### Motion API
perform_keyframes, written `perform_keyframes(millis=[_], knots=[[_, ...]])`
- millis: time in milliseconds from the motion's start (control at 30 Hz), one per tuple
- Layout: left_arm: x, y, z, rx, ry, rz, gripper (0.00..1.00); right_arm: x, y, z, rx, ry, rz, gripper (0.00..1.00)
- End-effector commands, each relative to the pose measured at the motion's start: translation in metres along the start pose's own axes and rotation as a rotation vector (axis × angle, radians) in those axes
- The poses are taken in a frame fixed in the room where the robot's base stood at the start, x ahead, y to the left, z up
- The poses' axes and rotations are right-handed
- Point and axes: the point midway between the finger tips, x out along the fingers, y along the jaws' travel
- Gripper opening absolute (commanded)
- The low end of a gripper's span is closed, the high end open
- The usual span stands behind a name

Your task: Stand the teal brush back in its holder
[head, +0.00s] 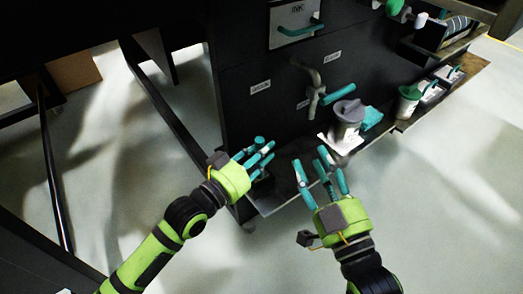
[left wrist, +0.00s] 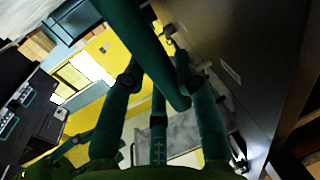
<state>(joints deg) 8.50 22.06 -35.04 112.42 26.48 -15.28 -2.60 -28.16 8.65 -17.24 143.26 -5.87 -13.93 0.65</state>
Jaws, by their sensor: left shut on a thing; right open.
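My left gripper (head: 262,150) is in front of the dark cabinet, with its fingers closed. In the left wrist view a teal rod (left wrist: 150,50) with a rounded end lies between the fingers; it looks like the handle of the teal brush. Its bristles cannot be made out, and in the head view the fingers and brush are hard to tell apart. A dark, cup-like shape (head: 262,179) shows just below the left fingers; I cannot tell whether it is the holder. My right gripper (head: 314,166) is open and empty, to the right of the left one.
A green-lidded jar (head: 408,102) stands further right. The floor at right is clear.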

Motion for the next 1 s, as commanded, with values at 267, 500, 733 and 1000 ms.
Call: perform_keyframes(millis=[267,500,733,1000], knots=[[0.0,0.0,0.004,0.0,0.0,0.0,0.58,0.0,0.0,0.002,0.0,0.0,0.0,0.44],[0.0,0.0,0.004,0.0,0.0,0.0,0.58,0.0,0.0,0.002,0.0,0.0,0.0,0.44],[-0.012,-0.001,0.005,0.001,-0.003,-0.001,0.58,0.0,0.0,0.002,0.0,0.0,0.0,0.44],[-0.068,0.0,0.005,0.002,-0.006,0.001,0.58,0.0,0.0,0.002,0.0,0.0,0.0,0.44]])
